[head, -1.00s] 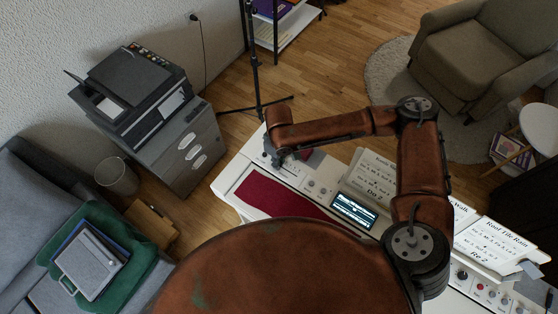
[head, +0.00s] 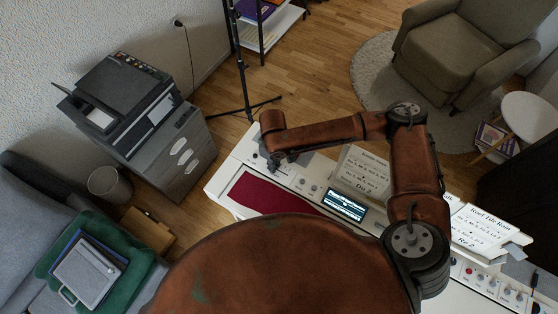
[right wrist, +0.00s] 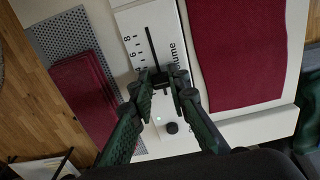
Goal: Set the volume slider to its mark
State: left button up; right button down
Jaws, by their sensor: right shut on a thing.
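The volume slider's dark cap (right wrist: 160,79) sits at the near end of the visible part of its black slot (right wrist: 151,45) in the right wrist view. Printed numbers, 8 and 6 among them, run along the slot's left, and a "Volume" label (right wrist: 176,57) is on its right. My right gripper (right wrist: 162,84) is shut on the cap, with a green-black finger on each side. In the head view my right gripper (head: 275,163) is at the left end of the white digital piano (head: 216,187). I cannot make out the slider's target mark. My left gripper is not in view.
A dark red cloth (head: 262,194) covers the keys. A lit display (head: 344,206) and sheet music (head: 362,171) are further right. A black stand (head: 240,65) rises behind the piano.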

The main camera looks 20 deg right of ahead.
jog(key=c, duration=1.8)
grip_release()
jog(key=shift+c, duration=0.2)
notch_tip(320, 180, up, 12)
